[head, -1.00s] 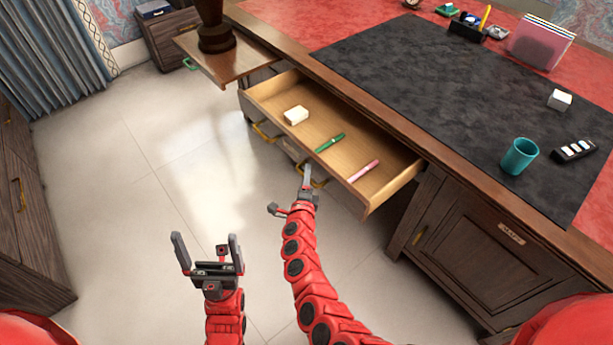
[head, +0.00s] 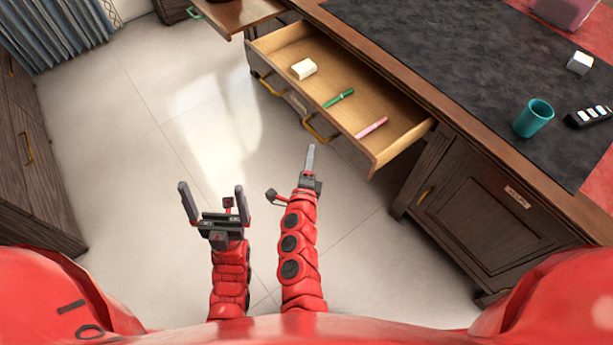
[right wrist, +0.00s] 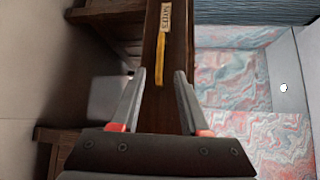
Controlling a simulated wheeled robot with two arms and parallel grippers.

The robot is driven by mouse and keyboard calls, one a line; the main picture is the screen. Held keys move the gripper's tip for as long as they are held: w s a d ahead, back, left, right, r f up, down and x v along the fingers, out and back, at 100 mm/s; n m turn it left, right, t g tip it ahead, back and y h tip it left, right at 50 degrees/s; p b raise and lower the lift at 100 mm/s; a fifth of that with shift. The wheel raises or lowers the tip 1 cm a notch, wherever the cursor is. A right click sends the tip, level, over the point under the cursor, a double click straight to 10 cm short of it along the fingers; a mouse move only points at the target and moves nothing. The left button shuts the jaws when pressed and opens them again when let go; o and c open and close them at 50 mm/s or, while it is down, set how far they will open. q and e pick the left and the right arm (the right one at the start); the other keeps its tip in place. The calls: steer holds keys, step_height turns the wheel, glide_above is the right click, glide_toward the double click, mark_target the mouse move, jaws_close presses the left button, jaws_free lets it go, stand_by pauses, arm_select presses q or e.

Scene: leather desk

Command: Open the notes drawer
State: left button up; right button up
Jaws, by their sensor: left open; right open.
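The notes drawer (head: 385,95) is pulled out from the desk in the head view. Inside lie a cream block (head: 303,68), a green pen (head: 339,98) and a pink pen (head: 371,127). Its front has brass handles, the nearer one (head: 318,128) just beyond my right gripper (head: 310,150). That gripper is open and empty, apart from the handle. In the right wrist view a label reading like "NOTES" (right wrist: 165,16) and a yellow handle (right wrist: 161,60) show ahead of the open fingers. My left gripper (head: 212,192) is open and empty above the floor.
The desk top has a dark mat (head: 430,60) with a teal cup (head: 534,118), a white cube (head: 580,62) and a black holder (head: 588,116). A cabinet door (head: 490,195) is shut at right. Another cabinet (head: 35,170) stands at left. The floor between is clear.

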steer(key=s, duration=0.6)
steer(key=shift+s+a+r, duration=0.3)
steer(key=shift+a+r, duration=0.05)
steer(key=shift+r, duration=0.1)
